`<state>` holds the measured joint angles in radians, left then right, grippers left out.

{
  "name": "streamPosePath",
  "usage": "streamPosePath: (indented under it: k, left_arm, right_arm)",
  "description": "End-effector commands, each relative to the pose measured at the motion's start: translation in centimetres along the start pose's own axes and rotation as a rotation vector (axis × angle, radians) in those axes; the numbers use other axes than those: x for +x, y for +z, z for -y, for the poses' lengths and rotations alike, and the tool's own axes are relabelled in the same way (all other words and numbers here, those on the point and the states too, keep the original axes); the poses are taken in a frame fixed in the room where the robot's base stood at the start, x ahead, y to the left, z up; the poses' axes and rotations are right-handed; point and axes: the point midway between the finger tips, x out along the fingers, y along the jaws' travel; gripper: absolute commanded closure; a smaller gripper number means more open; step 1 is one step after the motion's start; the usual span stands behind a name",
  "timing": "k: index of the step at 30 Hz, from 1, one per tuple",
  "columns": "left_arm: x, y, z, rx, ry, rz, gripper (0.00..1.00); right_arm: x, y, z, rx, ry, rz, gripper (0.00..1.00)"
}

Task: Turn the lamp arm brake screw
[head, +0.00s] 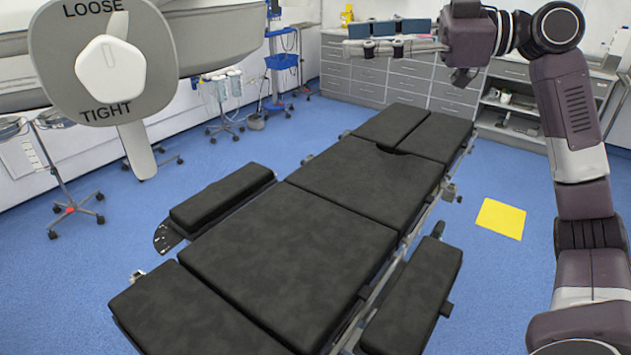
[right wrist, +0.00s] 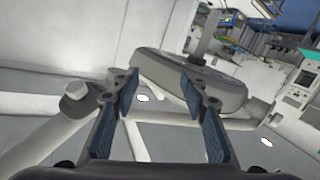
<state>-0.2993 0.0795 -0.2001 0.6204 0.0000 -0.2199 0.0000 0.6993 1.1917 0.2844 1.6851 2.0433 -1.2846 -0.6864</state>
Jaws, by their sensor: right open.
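The lamp arm brake screw (head: 110,66) is a white knob on a rounded grey plate (head: 151,88) at the upper left of the head view. The plate reads LOOSE above the knob and TIGHT below it. My right gripper (head: 352,38) is at the top of the head view, well to the right of the screw. Its blue-padded fingers are apart with nothing between them. The right wrist view shows the open fingers (right wrist: 160,92) too. A pale knob (right wrist: 75,90) on a grey arm lies left of them there; I cannot tell if it is the screw. My left gripper is not in view.
The operating table (head: 290,245) with black pads fills the middle of the head view below. A round grey lamp head (right wrist: 190,82) lies beyond the fingers in the right wrist view. Cabinets (head: 350,75) and stands are at the back. A yellow square (head: 501,218) lies on the blue floor.

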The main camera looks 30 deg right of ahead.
Motion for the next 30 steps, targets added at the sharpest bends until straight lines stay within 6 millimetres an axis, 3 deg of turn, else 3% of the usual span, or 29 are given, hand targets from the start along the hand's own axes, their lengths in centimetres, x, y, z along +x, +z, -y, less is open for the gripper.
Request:
streamPosePath:
  k: [17,30]
  left_arm:
    - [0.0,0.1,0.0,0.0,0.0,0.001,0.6]
    - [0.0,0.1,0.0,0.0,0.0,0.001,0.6]
  right_arm:
    - [5.3,10.3,1.6,0.092,-0.017,0.184,0.6]
    - [8.4,18.1,4.1,0.153,-0.028,0.322,0.6]
